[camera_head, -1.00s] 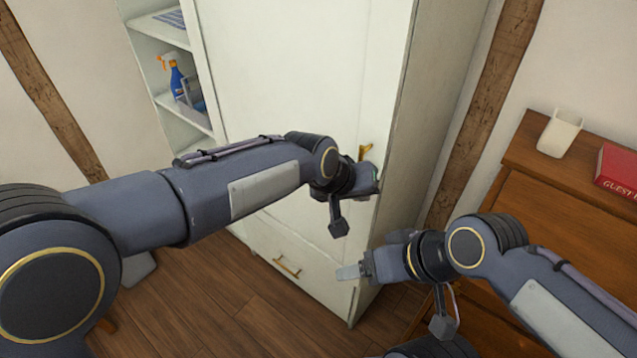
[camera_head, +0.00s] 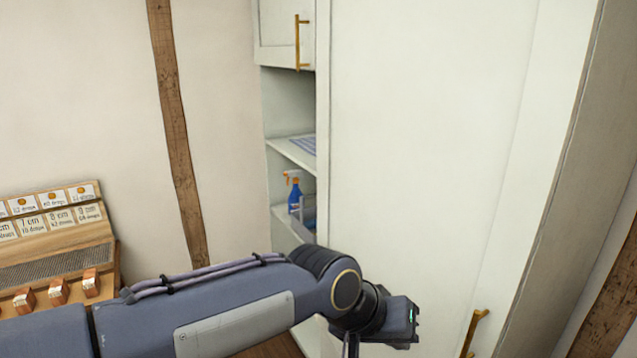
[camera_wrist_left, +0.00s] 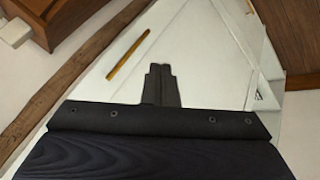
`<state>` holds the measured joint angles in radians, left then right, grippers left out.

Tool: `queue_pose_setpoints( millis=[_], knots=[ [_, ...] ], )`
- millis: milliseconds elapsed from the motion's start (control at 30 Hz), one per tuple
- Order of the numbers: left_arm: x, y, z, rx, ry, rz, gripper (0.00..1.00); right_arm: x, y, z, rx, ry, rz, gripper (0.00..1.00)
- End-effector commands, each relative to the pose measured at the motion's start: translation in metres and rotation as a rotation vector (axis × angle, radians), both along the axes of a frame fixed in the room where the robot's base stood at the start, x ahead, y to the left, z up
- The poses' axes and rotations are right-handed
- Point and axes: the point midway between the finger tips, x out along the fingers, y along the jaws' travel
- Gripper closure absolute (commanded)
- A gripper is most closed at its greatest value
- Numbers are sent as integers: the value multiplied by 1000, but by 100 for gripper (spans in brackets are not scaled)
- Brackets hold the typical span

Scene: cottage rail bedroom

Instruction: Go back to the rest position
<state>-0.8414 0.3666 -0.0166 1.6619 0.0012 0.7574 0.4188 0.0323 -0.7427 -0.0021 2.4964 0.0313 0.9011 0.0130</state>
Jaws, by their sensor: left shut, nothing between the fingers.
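My left gripper (camera_head: 402,322) is in front of the white wardrobe door (camera_head: 420,150), at the lower middle of the head view. In the left wrist view its two fingers (camera_wrist_left: 161,70) are together, with nothing between them. A brass handle (camera_wrist_left: 128,57) on the white front shows beside the fingers, apart from them. A brass handle (camera_head: 474,332) also shows at the lower right of the head view. My right gripper is not in view.
Open shelves (camera_head: 290,151) hold a blue spray bottle (camera_head: 295,194) with an orange top. A wooden rack with cards (camera_head: 58,240) stands at the left. The wardrobe front is close to my left arm. A dark wooden piece (camera_wrist_left: 72,18) shows in the wrist view.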

Motion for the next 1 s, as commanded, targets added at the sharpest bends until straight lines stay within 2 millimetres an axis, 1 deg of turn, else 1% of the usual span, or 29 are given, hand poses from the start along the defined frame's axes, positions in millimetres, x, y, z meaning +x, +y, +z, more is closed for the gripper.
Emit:
queue_pose_setpoints(
  millis=[33,67,100,167,200,267,300,367,400,500,533,600,700,800,1000],
  knots=[
    [7,44,4,-7,2,52,100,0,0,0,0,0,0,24],
    [8,67,4,-8,3,76,100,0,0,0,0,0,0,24],
    [8,98,3,-9,4,108,100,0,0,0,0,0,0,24],
    [2,144,0,-8,4,158,100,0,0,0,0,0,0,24],
    [-5,174,-4,-5,5,194,100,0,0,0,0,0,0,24],
    [-20,215,-13,-1,3,248,100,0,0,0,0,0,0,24],
    [-32,240,-20,4,4,283,100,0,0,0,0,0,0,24],
    [-53,271,-32,13,1,335,100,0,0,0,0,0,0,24],
    [-68,287,-40,19,2,367,100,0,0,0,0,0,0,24],
    [-102,315,-62,38,2,438,100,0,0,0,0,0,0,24],
    [-110,321,-68,43,2,454,100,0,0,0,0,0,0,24],
    [-126,329,-79,55,3,486,100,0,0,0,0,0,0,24],
    [-141,335,-90,66,4,514,100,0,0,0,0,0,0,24],
    [-146,336,-95,70,5,525,100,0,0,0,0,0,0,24],
    [-147,336,-95,70,6,524,100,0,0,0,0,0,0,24]
  ],
)
